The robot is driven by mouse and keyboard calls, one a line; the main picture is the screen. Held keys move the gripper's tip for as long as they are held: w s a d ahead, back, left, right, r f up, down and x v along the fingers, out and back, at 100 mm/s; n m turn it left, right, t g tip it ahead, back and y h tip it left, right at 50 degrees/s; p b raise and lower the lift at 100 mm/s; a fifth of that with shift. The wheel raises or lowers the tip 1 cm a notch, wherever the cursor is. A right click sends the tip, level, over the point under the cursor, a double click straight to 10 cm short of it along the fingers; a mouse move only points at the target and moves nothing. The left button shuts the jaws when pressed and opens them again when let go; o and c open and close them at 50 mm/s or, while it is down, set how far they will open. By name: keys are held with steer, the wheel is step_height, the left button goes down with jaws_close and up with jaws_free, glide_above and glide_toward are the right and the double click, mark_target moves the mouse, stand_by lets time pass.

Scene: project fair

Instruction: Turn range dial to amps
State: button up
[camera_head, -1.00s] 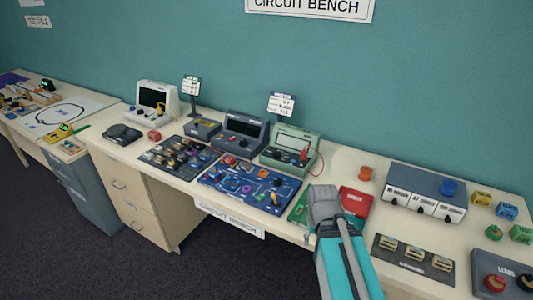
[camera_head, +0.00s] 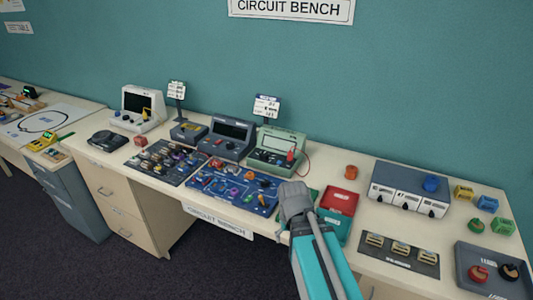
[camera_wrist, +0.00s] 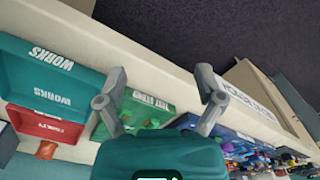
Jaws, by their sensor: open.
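A blue circuit board (camera_head: 238,188) lies left of my gripper. A red tray (camera_head: 340,201) and a teal tray (camera_wrist: 48,68) lie to its right. A grey three-panel unit (camera_head: 410,188) and an orange cup (camera_head: 351,172) stand further right.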

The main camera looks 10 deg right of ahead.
mark_target(264, 154)
steer(key=shift+n, duration=0.6)
steer(key=w+r, duration=0.1)
steer(key=w, duration=0.1)
steer(key=w+a+r+p, duration=0.1)
steer(key=w, duration=0.2)
steer(key=w+r+p, duration=0.1)
steer(key=w, duration=0.1)
steer(key=shift+w+a, duration=0.15)
steer(key=shift+a, duration=0.05)
steer(key=w+r+n+p, duration=0.2)
steer(key=w+r+p, duration=0.2)
steer(key=w, duration=0.8)
steer(key=w+r+n+p, duration=0.2)
steer(key=w+r+p, duration=0.2)
steer(key=w, duration=0.9)
steer(key=w+r+n+p, duration=0.3)
steer(key=w+r+p, duration=0.1)
steer(key=w, duration=0.8)
steer(key=shift+w+d+r+p, duration=0.35)
steer(key=shift+w+r+p, duration=0.05)
steer(key=shift+p, duration=0.3)
steer(key=shift+f, duration=0.2)
steer(key=f+b, duration=1.3)
steer(key=shift+s+a+f+b, duration=0.2)
steer(key=shift+s+a+b, duration=0.1)
steer(key=shift+b, duration=0.1)
